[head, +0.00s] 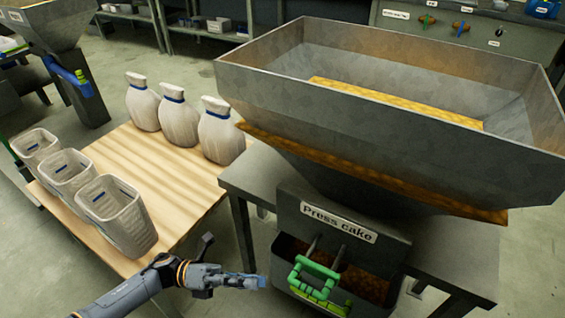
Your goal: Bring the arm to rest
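My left arm comes in from the bottom left in the head view. Its gripper (246,281) is low in the picture, in front of the wooden table and just left of the press cake bin (292,252). The fingers look close together and I see nothing held, but the gap between them is too small to make out. The bin sits under a "Press cake" label (340,222), holds brown material and has a green handle (313,277). The gripper appears apart from the handle. My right gripper is not in view.
A large metal hopper (290,100) with yellow-brown material stands over a grey table (455,262) at right. The wooden table (165,188) carries three tied white sacks (178,118) and three pale baskets (118,215). Shelves (205,35) line the back. Floor shows between the tables.

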